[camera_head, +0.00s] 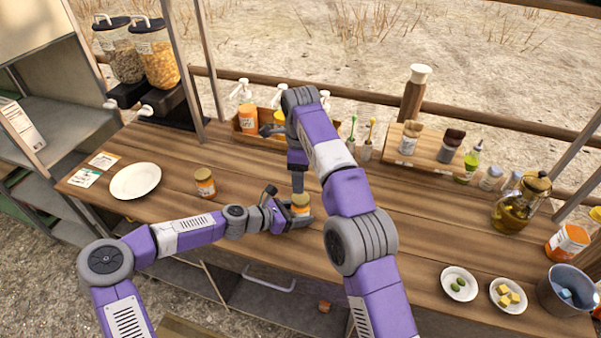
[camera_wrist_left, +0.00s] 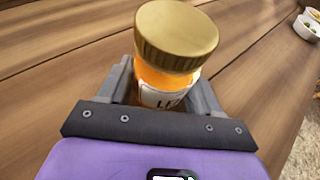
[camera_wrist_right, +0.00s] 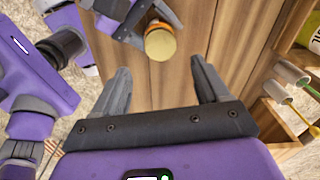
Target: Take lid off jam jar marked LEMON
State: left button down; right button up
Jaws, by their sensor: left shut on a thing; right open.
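A jam jar with a gold lid and orange contents (camera_wrist_left: 165,78) stands on the wooden counter, its label partly hidden and starting "LE". My left gripper (camera_wrist_left: 160,95) is shut around its body; the lid (camera_wrist_left: 177,35) is on. In the head view this jar (camera_head: 300,204) is at the middle of the counter. My right gripper (camera_wrist_right: 160,85) is open and empty above the counter; the gold lid shows beyond its fingertips in the right wrist view (camera_wrist_right: 160,42). A second gold-lidded jar (camera_head: 205,183) stands to the left, apart from my grippers.
A white plate (camera_head: 136,181) lies at the left. A wooden crate with bottles (camera_head: 249,139) and a raised wooden shelf (camera_head: 425,151) with jars stand at the back. Small bowls (camera_head: 459,283), a metal bucket (camera_head: 566,290) and an oil jug (camera_head: 513,214) are at the right.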

aim_at(300, 198)
jog(key=m, duration=0.6)
jog(key=shift+f, duration=4)
